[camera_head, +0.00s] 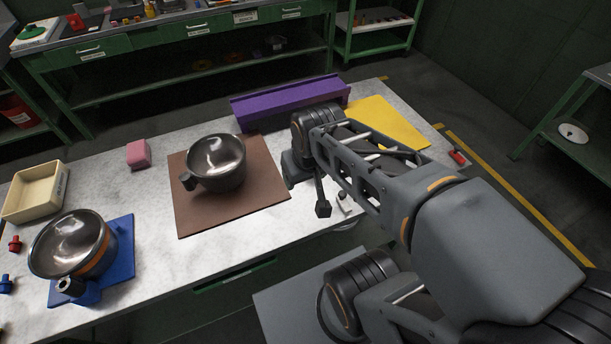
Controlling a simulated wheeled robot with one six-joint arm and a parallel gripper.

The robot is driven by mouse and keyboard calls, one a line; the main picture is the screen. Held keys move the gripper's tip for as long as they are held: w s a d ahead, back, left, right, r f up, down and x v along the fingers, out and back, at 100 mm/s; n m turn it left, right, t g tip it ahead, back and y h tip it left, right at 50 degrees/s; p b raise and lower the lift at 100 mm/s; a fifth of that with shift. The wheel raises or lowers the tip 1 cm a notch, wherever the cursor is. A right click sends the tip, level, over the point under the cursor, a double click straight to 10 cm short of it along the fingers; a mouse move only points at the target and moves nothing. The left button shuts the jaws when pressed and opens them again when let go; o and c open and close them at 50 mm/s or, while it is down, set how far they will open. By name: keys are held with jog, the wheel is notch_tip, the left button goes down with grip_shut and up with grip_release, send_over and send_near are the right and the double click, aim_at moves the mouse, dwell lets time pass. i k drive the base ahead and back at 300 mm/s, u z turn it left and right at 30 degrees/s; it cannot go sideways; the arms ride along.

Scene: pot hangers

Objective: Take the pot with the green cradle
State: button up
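One metal pot (216,158) with a short dark handle toward the lower left sits upright on a brown mat (255,202) in mid-table. A second metal pot (70,243) with an orange band sits tilted on a blue mat (122,262) at the left front, with a blue piece under its dark handle end. I see no green cradle on the table. My gripper (323,208) appears to hang right of the brown mat, apart from both pots. My arm partly hides it, and its opening is unclear.
A purple trough-like block (285,104) lies along the back edge, and a yellow sheet (395,122) lies behind my arm. A pink block (138,154) and a cream bin (35,192) stand at the left. Small red and blue pieces lie at the far left. Green benches stand behind.

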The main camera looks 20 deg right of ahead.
aim_at(216, 162)
jog(key=z, duration=0.05)
jog(key=k, duration=0.5)
jog(key=z, duration=2.1)
jog(key=k, duration=1.4)
jog(key=u, duration=2.2)
jog(key=i, duration=1)
jog(key=u, duration=0.05)
